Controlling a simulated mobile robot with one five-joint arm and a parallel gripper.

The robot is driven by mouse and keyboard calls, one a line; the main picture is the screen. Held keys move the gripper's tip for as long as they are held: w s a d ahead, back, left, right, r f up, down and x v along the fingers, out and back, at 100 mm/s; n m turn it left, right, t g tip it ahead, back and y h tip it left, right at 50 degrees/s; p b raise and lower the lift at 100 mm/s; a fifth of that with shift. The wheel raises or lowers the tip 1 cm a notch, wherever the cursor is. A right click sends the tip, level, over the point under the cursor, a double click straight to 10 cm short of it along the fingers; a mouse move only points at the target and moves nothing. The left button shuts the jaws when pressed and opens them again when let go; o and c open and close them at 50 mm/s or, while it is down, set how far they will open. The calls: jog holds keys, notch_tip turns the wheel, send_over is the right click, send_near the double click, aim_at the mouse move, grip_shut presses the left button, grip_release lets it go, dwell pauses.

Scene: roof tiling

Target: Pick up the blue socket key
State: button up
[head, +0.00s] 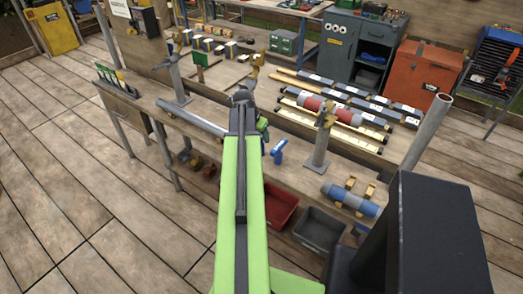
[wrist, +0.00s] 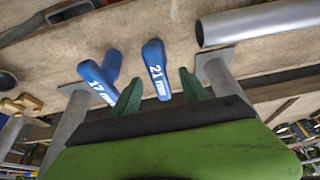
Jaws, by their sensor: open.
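A blue socket key (head: 279,150) stands out on the wooden bench, just right of my gripper (head: 262,125) in the head view. In the wrist view, a blue piece marked "21 mm" (wrist: 155,68) shows between the two green fingertips of my gripper (wrist: 160,78). A second blue piece marked "17 mm" (wrist: 97,82) shows left of the left finger, with another blue part touching it. The fingers are apart and nothing is held. Whether the marked pieces belong to one key, I cannot tell. My arm hides part of the bench in the head view.
A grey post (head: 318,145) stands right of the key, and a grey pipe (head: 190,118) lies to the left. A red bin (head: 280,207) and a dark grey bin (head: 318,230) sit below the bench. A red roll (head: 325,109) lies behind.

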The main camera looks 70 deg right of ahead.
aim_at(263, 141)
jog(key=b+x, duration=0.4)
jog(key=x, duration=0.1)
jog(key=shift+f+b, duration=0.25)
jog(key=shift+b, duration=0.15)
jog(key=shift+s+r, duration=0.1)
jog(key=shift+r, duration=0.05)
jog(key=shift+c, duration=0.4)
grip_shut()
